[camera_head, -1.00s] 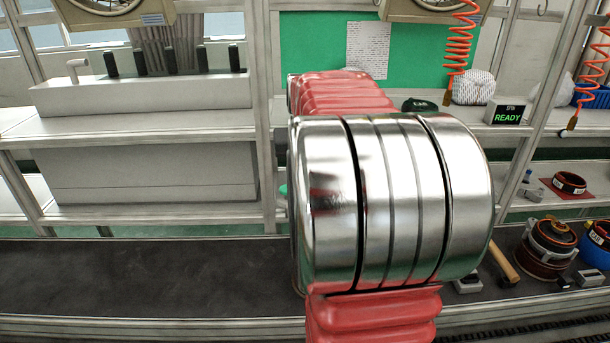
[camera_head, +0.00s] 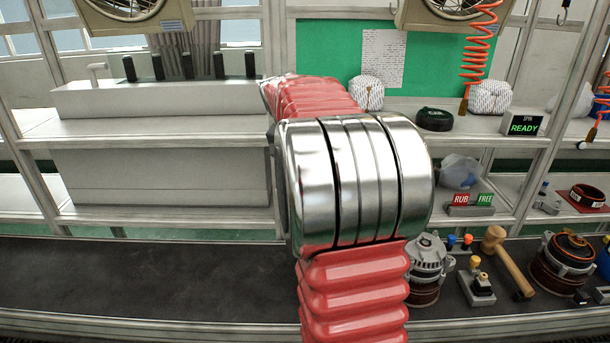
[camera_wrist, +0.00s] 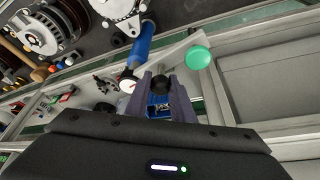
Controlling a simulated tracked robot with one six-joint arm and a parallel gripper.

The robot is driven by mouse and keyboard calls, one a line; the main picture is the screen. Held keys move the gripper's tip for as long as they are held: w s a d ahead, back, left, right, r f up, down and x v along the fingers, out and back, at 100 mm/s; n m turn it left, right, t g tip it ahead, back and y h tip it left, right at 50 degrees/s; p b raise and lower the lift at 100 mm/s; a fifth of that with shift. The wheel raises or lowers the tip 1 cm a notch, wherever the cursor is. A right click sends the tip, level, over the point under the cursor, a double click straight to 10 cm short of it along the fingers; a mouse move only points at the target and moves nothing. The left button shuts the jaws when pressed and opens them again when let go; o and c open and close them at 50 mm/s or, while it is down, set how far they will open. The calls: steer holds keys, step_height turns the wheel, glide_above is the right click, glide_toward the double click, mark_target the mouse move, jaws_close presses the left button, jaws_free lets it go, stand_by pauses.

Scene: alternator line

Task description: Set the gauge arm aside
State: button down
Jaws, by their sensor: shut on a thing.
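My gripper (camera_wrist: 165,88) shows in the wrist view with its two dark fingers closed around a black round knob (camera_wrist: 161,84). The knob appears to belong to the gauge arm, which has a white dial (camera_wrist: 128,85) and a pale bar ending in a green ball (camera_wrist: 198,57). A blue cylinder (camera_wrist: 141,45) stands just beyond the dial; I cannot tell whether it is joined to it. In the head view my own arm hides the gripper and the gauge arm.
An alternator (camera_head: 425,265), a yellow-knobbed fixture (camera_head: 477,285), a mallet (camera_head: 510,262) and a copper-wound part (camera_head: 566,262) stand on the right of the dark bench (camera_head: 130,275). The bench's left stretch is bare. RUB and FREE signs (camera_head: 472,199) sit on the shelf behind.

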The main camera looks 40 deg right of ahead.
steer(key=shift+w+m, duration=0.2)
steer(key=shift+m, duration=0.1)
steer(key=c, duration=1.5)
jaws_free()
steer(key=shift+c, duration=0.2)
steer(key=shift+r, duration=0.1)
steer(key=v, duration=1.3)
steer(key=shift+a+r, duration=0.15)
steer(key=shift+a, duration=0.05)
